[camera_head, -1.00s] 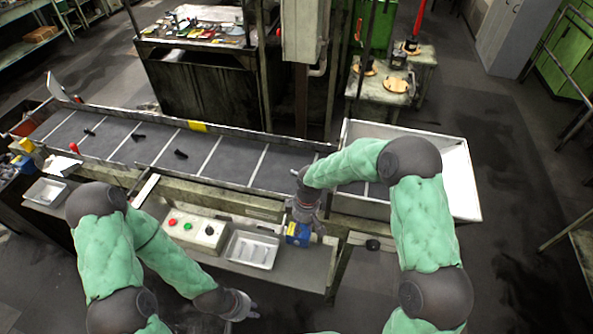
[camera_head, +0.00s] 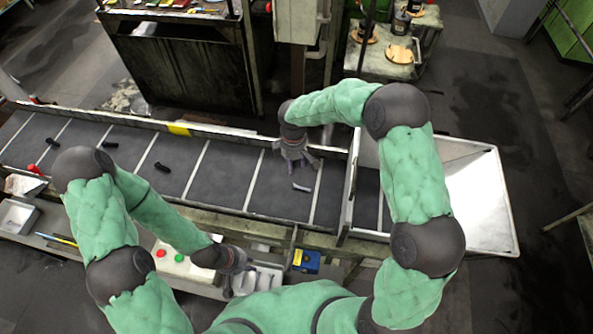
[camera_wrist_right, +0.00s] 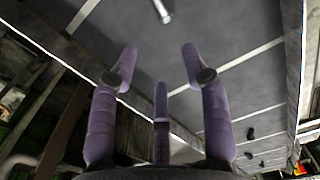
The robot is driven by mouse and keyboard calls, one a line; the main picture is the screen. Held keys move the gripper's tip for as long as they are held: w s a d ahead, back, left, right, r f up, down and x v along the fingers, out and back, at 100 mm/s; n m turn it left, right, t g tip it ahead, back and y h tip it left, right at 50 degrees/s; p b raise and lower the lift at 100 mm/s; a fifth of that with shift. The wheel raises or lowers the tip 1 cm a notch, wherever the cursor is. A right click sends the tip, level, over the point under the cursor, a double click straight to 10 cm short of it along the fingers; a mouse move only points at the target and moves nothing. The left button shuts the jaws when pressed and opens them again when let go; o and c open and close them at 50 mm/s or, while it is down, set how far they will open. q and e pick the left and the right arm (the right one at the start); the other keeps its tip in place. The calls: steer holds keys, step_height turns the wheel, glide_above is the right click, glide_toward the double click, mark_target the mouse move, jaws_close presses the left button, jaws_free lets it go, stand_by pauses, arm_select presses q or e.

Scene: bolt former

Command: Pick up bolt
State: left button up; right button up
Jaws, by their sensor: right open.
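A silver bolt (camera_head: 301,187) lies on the dark conveyor belt (camera_head: 270,200), just in front of my right gripper (camera_head: 302,166). In the right wrist view the bolt (camera_wrist_right: 162,11) shows at the top edge, partly cut off, beyond the spread fingers of the right gripper (camera_wrist_right: 160,65). That gripper is open and empty, above the belt and apart from the bolt. Darker bolts (camera_head: 162,167) lie further left on the belt. My left gripper (camera_head: 239,278) hangs near the front ledge, its fingers apart and nothing seen between them.
A low rail edges the belt, with a yellow marker (camera_head: 180,129) on the back one. A white-walled chute (camera_head: 480,205) stands at the right end. A button box (camera_head: 168,257), a metal tray (camera_head: 262,279) and a blue box (camera_head: 307,261) sit in front.

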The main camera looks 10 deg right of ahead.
glide_above(295, 185)
steer(key=w, duration=0.1)
step_height(295, 185, down, 5)
steer(key=shift+r+p, duration=0.15)
steer(key=shift+p, duration=0.2)
steer(key=shift+w+f, duration=0.1)
steer(key=shift+f, duration=0.15)
steer(key=f+p, duration=0.1)
steer(key=f, duration=0.1)
steer(key=s+f, duration=0.1)
steer(key=f, duration=0.1)
steer(key=shift+f+p, duration=0.25)
steer(key=shift+p, duration=0.1)
steer(key=shift+f, duration=0.35)
steer(key=shift+s, duration=0.1)
steer(key=shift+c, duration=0.3)
jaws_close()
